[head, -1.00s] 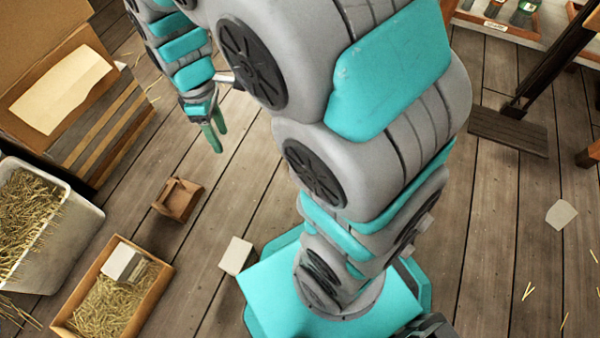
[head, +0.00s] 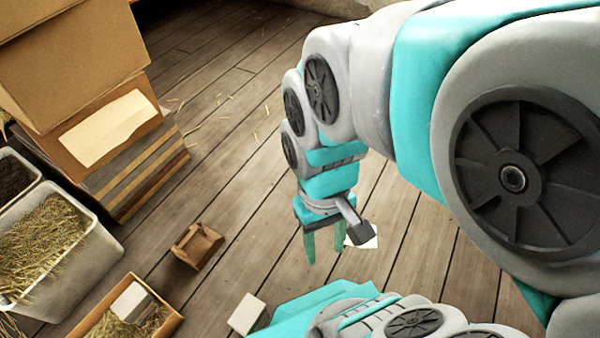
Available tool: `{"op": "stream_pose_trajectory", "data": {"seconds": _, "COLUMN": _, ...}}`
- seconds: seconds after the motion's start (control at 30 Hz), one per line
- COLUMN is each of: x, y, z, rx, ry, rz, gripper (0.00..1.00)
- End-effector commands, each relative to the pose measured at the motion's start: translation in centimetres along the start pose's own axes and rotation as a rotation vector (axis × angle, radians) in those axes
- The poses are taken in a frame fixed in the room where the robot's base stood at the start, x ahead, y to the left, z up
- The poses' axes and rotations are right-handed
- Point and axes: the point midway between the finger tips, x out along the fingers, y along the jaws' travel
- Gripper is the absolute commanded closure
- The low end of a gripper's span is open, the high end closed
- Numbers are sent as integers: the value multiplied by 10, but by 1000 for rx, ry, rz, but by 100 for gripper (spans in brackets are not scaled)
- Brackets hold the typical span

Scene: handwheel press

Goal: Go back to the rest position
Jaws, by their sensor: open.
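My gripper (head: 325,252) hangs from my grey and teal arm near the middle of the head view, with its two green fingers pointing down and spread apart. Nothing shows between the fingers. It is above the plank floor, and a pale flat piece (head: 362,238) shows just behind its right side. My arm's large joint fills the right of the view and hides what lies behind it. No handwheel or press can be made out.
Stacked cardboard boxes (head: 75,65) stand at the upper left. A white bin of straw (head: 90,262), a small wooden box (head: 196,246), a straw-filled wooden crate (head: 172,322) and a pale block (head: 247,314) lie at the lower left. The floor (head: 225,110) behind my gripper is mostly clear.

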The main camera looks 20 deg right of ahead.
Motion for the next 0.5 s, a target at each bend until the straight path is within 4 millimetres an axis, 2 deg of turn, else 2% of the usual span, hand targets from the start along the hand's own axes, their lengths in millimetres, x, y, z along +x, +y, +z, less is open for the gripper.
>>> {"op": "stream_pose_trajectory", "data": {"seconds": 0.27, "x": -3, "y": 0, "z": 0, "rx": -2, "ry": -1, "rz": 0, "gripper": 50}}
{"op": "stream_pose_trajectory", "data": {"seconds": 0.37, "x": -14, "y": 0, "z": 2, "rx": -3, "ry": -1, "rz": 0, "gripper": 50}}
{"op": "stream_pose_trajectory", "data": {"seconds": 0.5, "x": -45, "y": 0, "z": 7, "rx": -3, "ry": -1, "rz": 0, "gripper": 50}}
